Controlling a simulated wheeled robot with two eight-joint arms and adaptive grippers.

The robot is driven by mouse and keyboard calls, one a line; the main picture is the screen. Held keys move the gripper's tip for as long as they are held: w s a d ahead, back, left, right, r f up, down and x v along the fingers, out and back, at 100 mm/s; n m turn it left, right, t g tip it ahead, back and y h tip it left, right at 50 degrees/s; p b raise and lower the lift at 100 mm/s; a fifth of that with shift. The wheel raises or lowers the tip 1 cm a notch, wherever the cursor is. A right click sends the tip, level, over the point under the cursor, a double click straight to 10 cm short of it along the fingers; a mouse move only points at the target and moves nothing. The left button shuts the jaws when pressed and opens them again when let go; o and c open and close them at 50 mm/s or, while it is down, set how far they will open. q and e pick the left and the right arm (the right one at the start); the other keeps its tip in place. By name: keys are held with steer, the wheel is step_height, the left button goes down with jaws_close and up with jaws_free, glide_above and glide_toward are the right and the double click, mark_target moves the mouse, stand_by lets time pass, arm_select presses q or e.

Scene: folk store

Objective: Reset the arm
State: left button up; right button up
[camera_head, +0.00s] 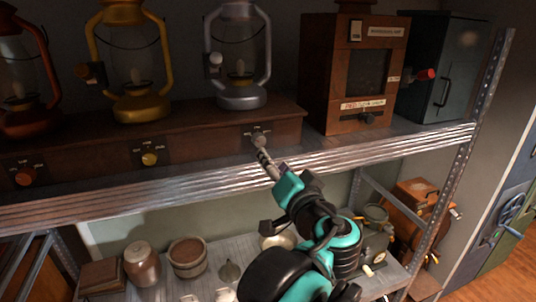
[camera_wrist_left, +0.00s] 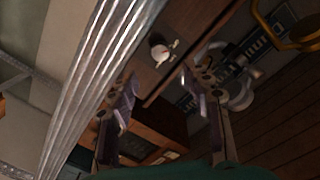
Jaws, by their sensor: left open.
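My left arm reaches up from the bottom of the head view. Its left gripper (camera_head: 266,163) is just below and in front of a silver knob (camera_head: 259,140) on a long wooden base (camera_head: 200,134). In the left wrist view the two fingers of the left gripper (camera_wrist_left: 165,95) are spread, with nothing between them. The pale knob (camera_wrist_left: 160,52) shows beyond the fingertips. I cannot tell whether a finger touches it. My right gripper is in neither view.
A silver lantern (camera_head: 240,60), a yellow lantern (camera_head: 132,65) and a red lantern (camera_head: 22,80) stand on the base. A wooden box (camera_head: 345,75) and a dark cabinet (camera_head: 450,70) stand to the right. The metal shelf edge (camera_head: 330,160) runs close to my gripper. Jars and pots fill the lower shelf.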

arm_select(q)
steer(key=shift+s+d, duration=0.2)
steer(key=shift+s, duration=0.45)
steer(key=s+a+f+n+g+b, duration=0.15)
steer(key=a+f+b, duration=0.4)
steer(key=f, duration=0.55)
steer(key=s+a+f+g+b, duration=0.25)
steer(key=a+f+b, duration=0.3)
steer(key=f, duration=0.65)
steer(key=s+a+f+n+g+b, duration=0.1)
steer(key=s+a+f+g+b, duration=0.15)
steer(key=a+f+b, duration=0.6)
steer(key=s+f+g+h+b, duration=0.1)
steer(key=s+f+b, duration=0.2)
steer(key=f, duration=0.7)
steer(key=s+a+f+n+g+h+b, duration=0.1)
steer(key=s+f+h+b, duration=0.1)
steer(key=f, duration=0.9)
steer(key=s+f+n+g+h+b, duration=0.1)
steer(key=s+f+b, duration=0.4)
steer(key=f, duration=0.5)
steer(key=shift+a+f+h+b, duration=0.3)
steer(key=shift+f+h+b, duration=0.1)
steer(key=shift+h+b, duration=0.15)
